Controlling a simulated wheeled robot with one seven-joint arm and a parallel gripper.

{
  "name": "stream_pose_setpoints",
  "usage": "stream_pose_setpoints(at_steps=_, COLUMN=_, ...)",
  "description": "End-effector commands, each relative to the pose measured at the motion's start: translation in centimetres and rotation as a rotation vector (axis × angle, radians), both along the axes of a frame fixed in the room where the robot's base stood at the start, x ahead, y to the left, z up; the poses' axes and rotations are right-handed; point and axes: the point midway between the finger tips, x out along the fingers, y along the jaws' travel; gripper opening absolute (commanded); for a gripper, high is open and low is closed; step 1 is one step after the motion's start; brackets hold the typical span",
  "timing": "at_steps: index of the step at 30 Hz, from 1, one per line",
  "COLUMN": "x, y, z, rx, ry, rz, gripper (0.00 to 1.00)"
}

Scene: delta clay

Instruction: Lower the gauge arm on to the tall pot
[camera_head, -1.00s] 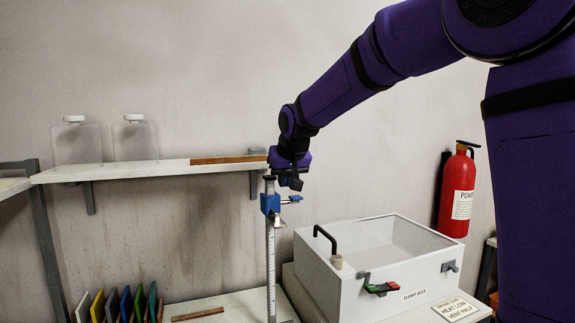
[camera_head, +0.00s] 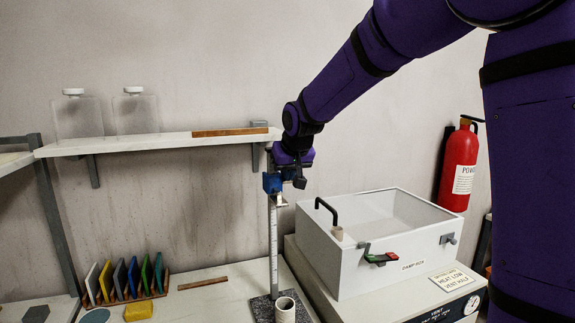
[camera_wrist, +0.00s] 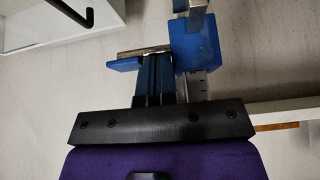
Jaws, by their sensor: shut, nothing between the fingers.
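The gauge is an upright ruled post (camera_head: 273,240) on a dark speckled base (camera_head: 262,308). Its blue carriage (camera_head: 271,183) sits high on the post, with a small grey tip below to the right. The carriage also shows in the wrist view (camera_wrist: 196,45), with a blue, grey-edged arm piece (camera_wrist: 128,62) at its left. A pale hollow cylinder, the tall pot (camera_head: 285,311), stands on the base well below the carriage. My gripper (camera_head: 296,181) is shut and empty, close against the carriage's right side; I cannot tell whether it touches. In the wrist view, its fingers (camera_wrist: 157,62) overlap the arm piece.
A white damp box (camera_head: 375,265) with a black handle stands close right of the post. A wall shelf (camera_head: 150,145) with two bottles is left of my gripper. Coloured tiles (camera_head: 125,280) stand in a rack at lower left. The bench between rack and post is mostly clear.

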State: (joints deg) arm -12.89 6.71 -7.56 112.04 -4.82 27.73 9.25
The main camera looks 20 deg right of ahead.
Motion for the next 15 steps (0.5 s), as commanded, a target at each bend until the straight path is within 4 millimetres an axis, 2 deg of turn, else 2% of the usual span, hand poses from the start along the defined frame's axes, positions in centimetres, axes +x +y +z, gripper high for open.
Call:
stream_pose_setpoints(at_steps=5, x=-0.1, y=-0.1, z=-5.0, rx=-0.002, ry=0.009, rz=0.0, gripper=0.0)
stream_pose_setpoints(at_steps=15, x=-0.1, y=0.0, z=-16.4, rx=-0.003, ry=0.008, rz=0.001, gripper=0.0)
